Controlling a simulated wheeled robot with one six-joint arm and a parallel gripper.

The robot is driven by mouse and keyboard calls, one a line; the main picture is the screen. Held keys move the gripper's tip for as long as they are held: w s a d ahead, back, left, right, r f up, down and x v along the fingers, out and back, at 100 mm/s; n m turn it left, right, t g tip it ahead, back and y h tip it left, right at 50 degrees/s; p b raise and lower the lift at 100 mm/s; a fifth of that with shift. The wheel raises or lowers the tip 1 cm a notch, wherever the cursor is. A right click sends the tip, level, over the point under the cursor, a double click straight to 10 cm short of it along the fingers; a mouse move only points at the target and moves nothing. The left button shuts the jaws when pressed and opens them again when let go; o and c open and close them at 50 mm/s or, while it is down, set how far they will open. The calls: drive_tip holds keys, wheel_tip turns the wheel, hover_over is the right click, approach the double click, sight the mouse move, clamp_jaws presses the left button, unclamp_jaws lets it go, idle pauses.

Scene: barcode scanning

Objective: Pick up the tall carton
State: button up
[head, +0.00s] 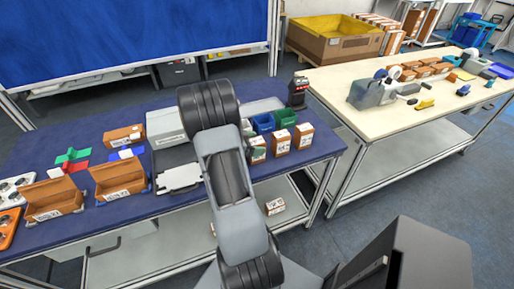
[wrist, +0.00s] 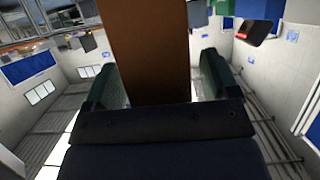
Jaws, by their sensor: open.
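Several brown cartons with white labels stand in a row at the right end of the blue table in the head view. They include a left one (head: 258,142), a middle one (head: 281,144) and a right one (head: 303,138). I cannot tell for sure which is the tall carton. In the wrist view a long brown carton (wrist: 147,45) stands between the two green-padded fingers of my gripper (wrist: 162,70). The fingers are open, with a visible gap on the right side. In the head view my arm hides most of the gripper, close to the left carton.
Blue (head: 263,123) and green (head: 285,117) bins and a dark device (head: 298,90) stand behind the cartons. Open brown boxes (head: 120,178) and a grey case (head: 168,128) are left of my arm. A cream table (head: 400,118) stands at the right.

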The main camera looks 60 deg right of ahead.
drive_tip(key=shift+s+d+f, duration=0.15)
drive_tip(key=shift+s+d, duration=0.05)
drive_tip(key=shift+d, duration=0.1)
drive_tip(key=shift+c, duration=0.5)
drive_tip(key=c, duration=1)
